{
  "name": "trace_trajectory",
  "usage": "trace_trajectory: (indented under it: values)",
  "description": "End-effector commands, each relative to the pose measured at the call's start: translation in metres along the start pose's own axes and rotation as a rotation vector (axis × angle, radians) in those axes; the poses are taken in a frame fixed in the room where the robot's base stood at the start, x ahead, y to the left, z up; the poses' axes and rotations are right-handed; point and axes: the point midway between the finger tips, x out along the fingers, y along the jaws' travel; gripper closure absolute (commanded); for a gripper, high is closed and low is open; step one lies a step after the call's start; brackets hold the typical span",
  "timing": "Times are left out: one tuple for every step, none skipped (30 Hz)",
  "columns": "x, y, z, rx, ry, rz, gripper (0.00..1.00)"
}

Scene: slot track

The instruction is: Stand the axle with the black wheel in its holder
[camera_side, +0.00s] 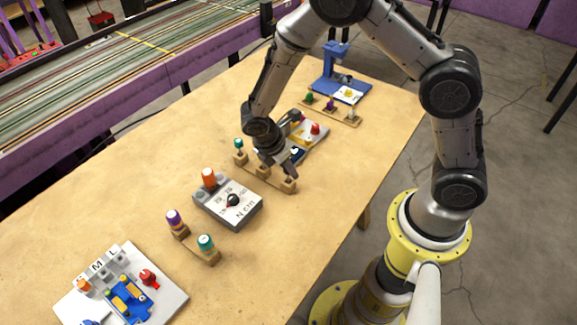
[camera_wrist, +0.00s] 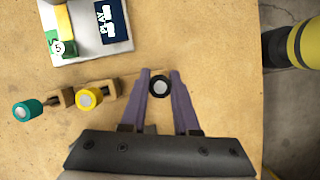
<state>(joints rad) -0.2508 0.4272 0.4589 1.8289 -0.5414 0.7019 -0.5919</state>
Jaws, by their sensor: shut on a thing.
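The black wheel (camera_wrist: 160,86) sits between the fingertips of my gripper (camera_wrist: 160,84) in the wrist view, seen end-on with a pale axle end in its middle. My gripper is shut on this axle. In the side view my gripper (camera_side: 288,170) points down close over the near-right block (camera_side: 289,186) of a wooden holder rail. The black wheel cannot be made out there, and I cannot tell whether its axle is in the block. The same rail carries a teal wheel (camera_side: 239,144) and a yellow wheel (camera_wrist: 90,98).
A grey dial box (camera_side: 228,205) with an orange-topped peg stands to the left. Another wooden rail (camera_side: 192,243) holds purple and teal wheels. A white tray (camera_wrist: 88,45) is behind the rail. A blue stand (camera_side: 338,75) is at the back. Table right of the rail is clear.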

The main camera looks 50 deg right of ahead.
Motion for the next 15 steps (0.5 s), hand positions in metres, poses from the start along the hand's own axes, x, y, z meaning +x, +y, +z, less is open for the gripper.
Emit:
trace_trajectory:
  values:
    - [0.0000, 0.0001, 0.0000, 0.000, 0.000, 0.000, 1.00]
    - [0.0000, 0.0001, 0.0000, 0.000, 0.000, 0.000, 1.00]
    - [0.0000, 0.0001, 0.0000, 0.000, 0.000, 0.000, 0.69]
    - [0.0000, 0.0000, 0.0000, 0.000, 0.000, 0.000, 0.64]
    - [-0.0001, 0.0000, 0.0000, 0.000, 0.000, 0.000, 0.58]
    - [-0.0001, 0.0000, 0.0000, 0.000, 0.000, 0.000, 0.51]
    - [-0.0001, 0.0000, 0.0000, 0.000, 0.000, 0.000, 0.46]
    - [-0.0001, 0.0000, 0.0000, 0.000, 0.000, 0.000, 0.40]
    - [-0.0001, 0.0000, 0.0000, 0.000, 0.000, 0.000, 0.36]
    - [-0.0001, 0.0000, 0.0000, 0.000, 0.000, 0.000, 0.36]
    - [-0.0001, 0.0000, 0.0000, 0.000, 0.000, 0.000, 0.36]
    - [-0.0001, 0.0000, 0.0000, 0.000, 0.000, 0.000, 0.36]
    - [-0.0001, 0.0000, 0.0000, 0.000, 0.000, 0.000, 0.36]
    - [-0.0001, 0.0000, 0.0000, 0.000, 0.000, 0.000, 0.36]
    - [-0.0001, 0.0000, 0.0000, 0.000, 0.000, 0.000, 0.36]
